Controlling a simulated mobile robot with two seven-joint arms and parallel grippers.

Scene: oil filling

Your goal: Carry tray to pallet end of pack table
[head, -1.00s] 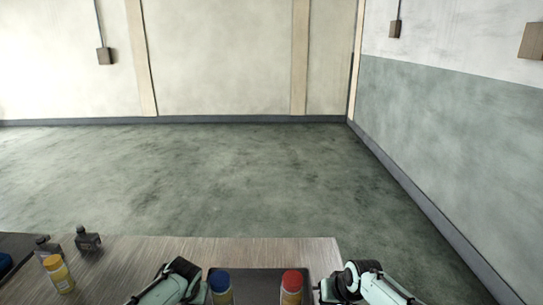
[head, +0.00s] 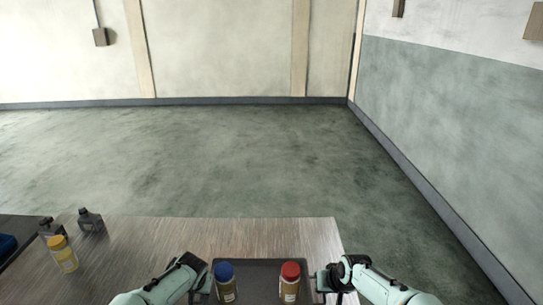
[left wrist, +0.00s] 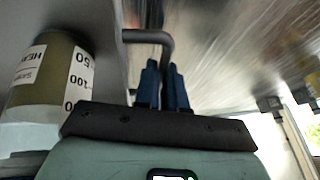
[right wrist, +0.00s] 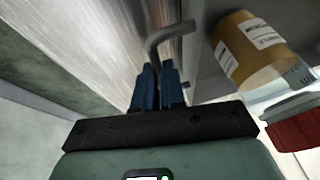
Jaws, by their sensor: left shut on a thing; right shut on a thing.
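The dark tray (head: 259,285) is at the bottom middle of the head view, over the near right part of the pack table (head: 150,255). It carries a blue-capped bottle (head: 225,283) on the left and a red-capped bottle (head: 290,283) on the right, both upright. My left gripper (head: 203,281) is shut on the tray's left handle (left wrist: 166,45). My right gripper (head: 323,282) is shut on its right handle (right wrist: 163,38). I cannot tell whether the tray touches the tabletop.
A yellow-capped bottle (head: 63,256) and two dark jugs, one (head: 91,221) farther back, stand at the table's left. A blue item (head: 7,244) shows at the left edge. The tabletop between them and the tray is clear. Open floor (head: 230,160) lies beyond the table.

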